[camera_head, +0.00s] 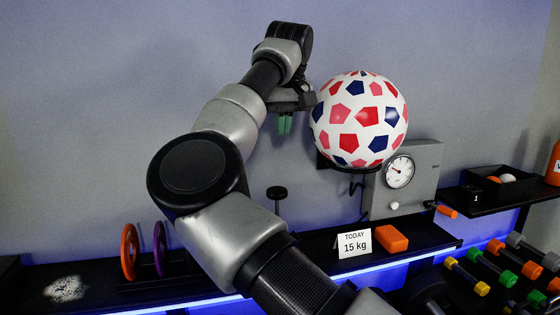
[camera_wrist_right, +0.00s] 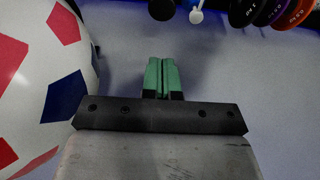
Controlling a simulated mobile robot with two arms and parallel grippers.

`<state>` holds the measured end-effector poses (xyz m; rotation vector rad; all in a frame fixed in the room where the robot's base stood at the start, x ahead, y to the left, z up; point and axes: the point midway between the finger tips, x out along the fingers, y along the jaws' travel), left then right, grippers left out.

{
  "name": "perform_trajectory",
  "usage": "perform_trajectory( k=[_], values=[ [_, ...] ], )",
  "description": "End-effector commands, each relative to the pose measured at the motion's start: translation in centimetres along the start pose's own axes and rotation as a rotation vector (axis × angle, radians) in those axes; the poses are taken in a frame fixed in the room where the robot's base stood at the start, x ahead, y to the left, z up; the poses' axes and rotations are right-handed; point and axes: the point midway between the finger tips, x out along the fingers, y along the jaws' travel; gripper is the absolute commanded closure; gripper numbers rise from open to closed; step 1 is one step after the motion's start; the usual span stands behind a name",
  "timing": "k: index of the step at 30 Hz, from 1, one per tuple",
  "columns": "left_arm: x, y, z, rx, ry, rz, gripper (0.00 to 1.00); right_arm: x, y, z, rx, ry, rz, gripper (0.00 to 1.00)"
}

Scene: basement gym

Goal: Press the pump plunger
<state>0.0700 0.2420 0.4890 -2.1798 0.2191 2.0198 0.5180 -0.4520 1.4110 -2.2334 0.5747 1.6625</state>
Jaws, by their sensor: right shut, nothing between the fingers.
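What looks like the pump plunger is a black round knob (camera_head: 277,192) on a thin stem, standing upright at the shelf; its lower part is hidden behind my right arm. In the right wrist view a dark round knob (camera_wrist_right: 162,8), probably the same one, is cut by the top edge. My right gripper (camera_head: 285,123) points down, well above the knob and apart from it. Its green fingers are shut with nothing between them, and also show in the right wrist view (camera_wrist_right: 162,66). My left gripper is out of view.
A white, red and blue ball (camera_head: 359,118) sits close right of my right gripper. Beside it is a grey gauge box (camera_head: 428,165). The shelf holds a card (camera_head: 354,243), an orange block (camera_head: 390,239) and upright discs (camera_head: 130,251). Dumbbells (camera_head: 494,262) lie at right.

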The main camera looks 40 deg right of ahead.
Motion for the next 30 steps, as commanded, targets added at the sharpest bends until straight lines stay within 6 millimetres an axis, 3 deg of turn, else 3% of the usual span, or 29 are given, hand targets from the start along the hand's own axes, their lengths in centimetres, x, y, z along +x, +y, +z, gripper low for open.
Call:
perform_trajectory(
  k=[18,24,30],
  values=[
    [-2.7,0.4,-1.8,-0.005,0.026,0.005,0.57,11.2,0.0,0.5,0.001,-0.003,0.001,1.00],
    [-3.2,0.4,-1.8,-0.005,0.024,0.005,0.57,13.0,0.0,1.1,0.001,-0.002,0.002,1.00],
    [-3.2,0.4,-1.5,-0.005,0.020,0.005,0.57,13.5,0.1,1.2,0.001,0.000,0.001,1.00]
  ],
)
